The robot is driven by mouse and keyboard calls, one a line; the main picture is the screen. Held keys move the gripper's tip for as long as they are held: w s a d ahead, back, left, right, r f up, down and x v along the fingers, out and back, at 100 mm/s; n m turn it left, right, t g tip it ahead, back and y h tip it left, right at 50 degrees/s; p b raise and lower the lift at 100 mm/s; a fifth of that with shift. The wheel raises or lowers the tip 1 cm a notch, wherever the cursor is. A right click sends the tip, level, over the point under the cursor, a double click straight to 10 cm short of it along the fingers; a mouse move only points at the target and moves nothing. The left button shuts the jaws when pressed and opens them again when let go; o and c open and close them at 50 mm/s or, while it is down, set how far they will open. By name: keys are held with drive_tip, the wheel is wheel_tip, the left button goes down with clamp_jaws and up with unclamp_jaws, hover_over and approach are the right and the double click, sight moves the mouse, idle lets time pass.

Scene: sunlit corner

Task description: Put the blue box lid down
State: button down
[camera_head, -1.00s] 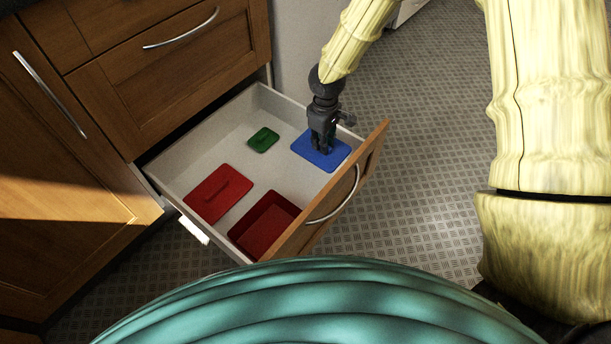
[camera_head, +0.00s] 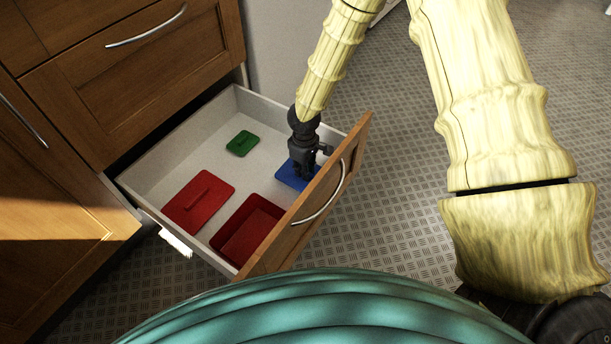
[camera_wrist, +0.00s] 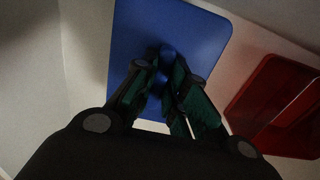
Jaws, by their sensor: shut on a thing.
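The blue box lid (camera_head: 287,177) is a flat blue plate at the right end of the open drawer, near the drawer front, partly hidden behind my gripper and the front panel. My gripper (camera_head: 300,173) points down and is shut on the lid's handle. In the wrist view the lid (camera_wrist: 195,35) fills the upper middle, and the fingertips of my gripper (camera_wrist: 165,75) meet at its blue handle. The lid looks low in the drawer; I cannot tell whether it touches the drawer floor.
The open drawer (camera_head: 180,165) also holds a red lid (camera_head: 199,203), a red open box (camera_head: 246,229) and a small green lid (camera_head: 242,143). The red box also shows in the wrist view (camera_wrist: 275,95). The wooden drawer front (camera_head: 345,160) stands close to my gripper. Bare drawer floor lies in the middle.

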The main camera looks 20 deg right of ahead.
drive_tip(key=shift+f+b, duration=0.3)
drive_tip(key=shift+f, duration=1)
drive_tip(key=shift+f, duration=0.45)
drive_tip(key=c, duration=1.5)
unclamp_jaws()
drive_tip(key=shift+o, duration=0.2)
drive_tip(key=shift+r, duration=0.15)
wheel_tip(320, 180, up, 13)
drive_tip(key=p, duration=0.5)
drive_tip(key=shift+f, duration=0.2)
